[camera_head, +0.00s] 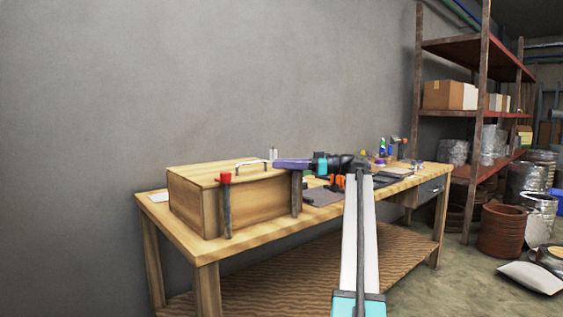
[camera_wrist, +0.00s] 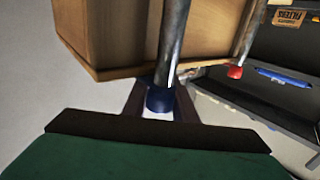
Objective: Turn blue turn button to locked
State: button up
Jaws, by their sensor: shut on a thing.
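The blue turn button (camera_wrist: 160,101) shows in the wrist view at the end of a grey metal post (camera_wrist: 172,42). My gripper (camera_wrist: 158,112) has its dark fingers on either side of the button and is shut on it. In the head view my gripper reaches left to the top of the right post (camera_head: 296,195), in front of the wooden box (camera_head: 190,207). The button cannot be made out there. How far the button is turned cannot be told.
A red knob (camera_head: 226,177) tops the left post and also shows in the wrist view (camera_wrist: 235,72). The box has a lid handle (camera_head: 250,163) and stands on a wooden workbench (camera_head: 178,233). Tools lie at the bench's right. Shelving (camera_head: 480,47) stands at the right.

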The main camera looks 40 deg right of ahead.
jog(key=shift+s+d+r+n+g+y, duration=0.1)
jog(key=shift+r+n+g+y, duration=0.1)
jog(key=shift+n+g+y, duration=0.15)
jog(key=o, duration=1)
jog(key=shift+o, duration=0.2)
jog(key=shift+f, duration=0.1)
jog(key=shift+s, duration=0.15)
jog(key=p+v, duration=0.8)
jog(key=v, duration=0.5)
jog(key=shift+d+p, duration=0.25)
jog(key=shift+p, duration=0.15)
jog(key=shift+s+f, duration=0.15)
